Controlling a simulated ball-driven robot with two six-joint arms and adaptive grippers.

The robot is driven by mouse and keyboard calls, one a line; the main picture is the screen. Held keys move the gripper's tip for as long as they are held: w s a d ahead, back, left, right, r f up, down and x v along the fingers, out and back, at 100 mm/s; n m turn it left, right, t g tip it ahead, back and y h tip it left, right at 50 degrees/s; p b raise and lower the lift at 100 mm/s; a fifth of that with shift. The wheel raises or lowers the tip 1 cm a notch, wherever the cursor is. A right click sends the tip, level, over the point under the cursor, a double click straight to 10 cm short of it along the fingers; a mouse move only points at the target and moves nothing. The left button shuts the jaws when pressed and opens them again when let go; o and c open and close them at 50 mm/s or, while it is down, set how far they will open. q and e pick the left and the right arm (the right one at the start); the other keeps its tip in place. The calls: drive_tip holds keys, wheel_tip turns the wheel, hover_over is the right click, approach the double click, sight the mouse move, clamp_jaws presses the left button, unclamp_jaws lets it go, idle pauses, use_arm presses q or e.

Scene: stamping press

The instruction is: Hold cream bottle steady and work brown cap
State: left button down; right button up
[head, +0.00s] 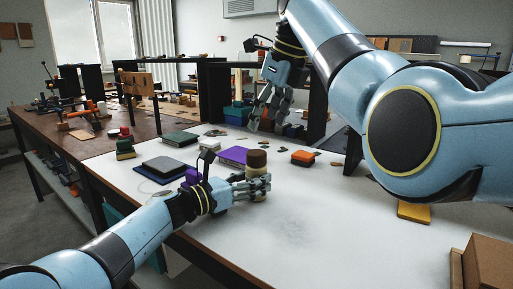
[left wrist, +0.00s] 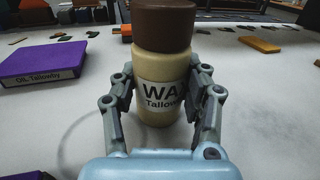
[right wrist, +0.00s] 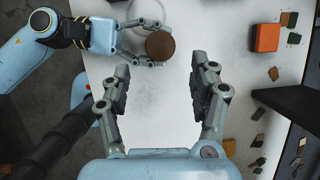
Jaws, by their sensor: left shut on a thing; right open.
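The cream bottle (left wrist: 158,68) stands upright on the white table with its brown cap (left wrist: 163,27) on top. Its label reads "WA" and "Tallow", partly cut off by the fingers. My left gripper (left wrist: 166,110) is shut around the bottle's body; it also shows low on the bottle in the head view (head: 257,188). The brown cap (right wrist: 160,45) is seen from above in the right wrist view, beyond my right fingertips. My right gripper (right wrist: 160,75) is open and empty. In the head view my right gripper (head: 262,118) hangs above the table, higher than the cap (head: 257,158) and apart from it.
A purple box (left wrist: 45,62) lies left of the bottle. An orange block (right wrist: 265,38) sits to the right, with small flat pieces (right wrist: 274,73) scattered near the table's edge. A cardboard box (head: 488,262) stands at the front right. The white table's middle (head: 300,230) is clear.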

sight(259, 153)
drive_tip(key=shift+n+g, duration=0.3)
drive_tip(key=shift+g, duration=0.1)
drive_tip(key=x, duration=0.3)
drive_tip(key=d+x, duration=0.1)
drive_tip(key=shift+a+f, duration=0.15)
drive_tip(key=shift+f, duration=0.3)
drive_tip(key=shift+x, duration=2.1)
drive_tip(key=shift+w, duration=0.1)
drive_tip(key=shift+c, duration=0.2)
drive_tip(key=c, duration=0.9)
drive_tip(key=o, duration=1)
